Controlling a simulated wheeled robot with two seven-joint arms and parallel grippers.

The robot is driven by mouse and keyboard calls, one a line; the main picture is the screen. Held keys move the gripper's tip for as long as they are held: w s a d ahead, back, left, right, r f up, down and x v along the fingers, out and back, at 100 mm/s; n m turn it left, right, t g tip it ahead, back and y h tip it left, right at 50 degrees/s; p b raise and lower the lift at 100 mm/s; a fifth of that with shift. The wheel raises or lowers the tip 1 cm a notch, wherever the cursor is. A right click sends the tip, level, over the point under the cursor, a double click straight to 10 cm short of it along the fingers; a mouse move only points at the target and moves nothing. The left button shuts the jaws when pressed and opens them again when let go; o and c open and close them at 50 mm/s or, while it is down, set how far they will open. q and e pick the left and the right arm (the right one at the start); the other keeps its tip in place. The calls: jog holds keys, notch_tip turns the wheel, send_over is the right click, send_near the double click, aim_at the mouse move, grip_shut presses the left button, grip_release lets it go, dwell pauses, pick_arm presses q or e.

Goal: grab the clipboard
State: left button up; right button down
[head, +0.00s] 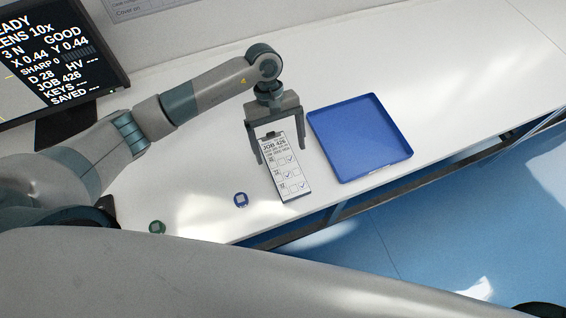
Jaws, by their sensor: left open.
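The clipboard (286,176) lies on the white bench near its front edge. It carries a white sheet headed JOB 426 with check boxes, some ticked. My left gripper (280,156) is open above the clipboard's upper end, with one finger at each side of it. Whether the fingers touch the clipboard cannot be told. My right gripper is not in view.
A blue tray (358,140) lies just right of the clipboard and looks empty. A small blue-rimmed piece (240,199) and a green-rimmed piece (157,227) lie to its left. A monitor (55,60) stands at the back left. The bench right of the tray is clear.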

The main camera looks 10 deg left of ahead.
aim_at(283, 164)
pick_arm(q)
jog(key=shift+s+f+p, duration=0.1)
jog(key=shift+f+p, duration=0.2)
jog(key=shift+p, duration=0.05)
jog(key=p+x, duration=0.1)
jog(key=x, duration=0.2)
jog(key=shift+p, duration=0.35)
jog(key=shift+f, duration=0.5)
jog(key=c, duration=1.3)
